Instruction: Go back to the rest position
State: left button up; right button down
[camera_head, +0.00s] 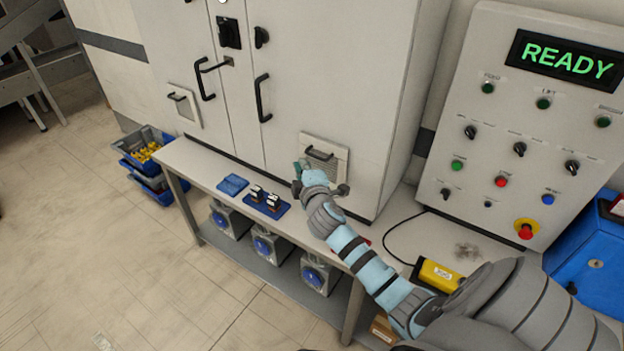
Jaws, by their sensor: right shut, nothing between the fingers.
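My right arm comes in from the lower right and reaches across the bench. My right gripper (299,176) is at its far end, in front of the vented panel of the grey cabinet and above the bench. It is shut and I see nothing held in it. It is small in the picture and partly hidden by my own wrist. My left gripper is not in view.
The bench (195,160) carries blue trays (233,185), one with small dark parts, and a yellow device (440,275). A control panel (530,110) reading READY and a blue case (590,240) stand right. Blue crates (140,160) stand left.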

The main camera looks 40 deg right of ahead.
jog(key=v, duration=1)
jog(key=shift+s, duration=0.15)
jog(key=shift+a, duration=0.15)
jog(key=s+a+f+m+g+y, duration=0.1)
jog(key=s+f+m+g, duration=0.15)
jog(key=f, duration=0.75)
jog(key=s+a+f+m+g+y, duration=0.15)
jog(key=s+f, duration=0.25)
jog(key=f, duration=0.7)
jog(key=s+f+m+g+y, duration=0.2)
jog(key=s+f, duration=0.1)
jog(key=f, duration=0.7)
jog(key=s+a+f+m+g, duration=0.1)
jog(key=s+f, duration=0.4)
jog(key=s, duration=0.5)
jog(key=s+a+f+m+g+y+b, duration=0.1)
jog(key=s+a+f+m+g, duration=0.1)
jog(key=s+f, duration=0.4)
jog(key=s+a+f+m+g, duration=0.1)
jog(key=s+a+f+g, duration=0.3)
jog(key=s, duration=1.1)
notch_tip(320, 180, down, 2)
jog(key=shift+f+m+y, duration=0.1)
jog(key=shift+m+y, duration=0.2)
jog(key=shift+y, duration=0.05)
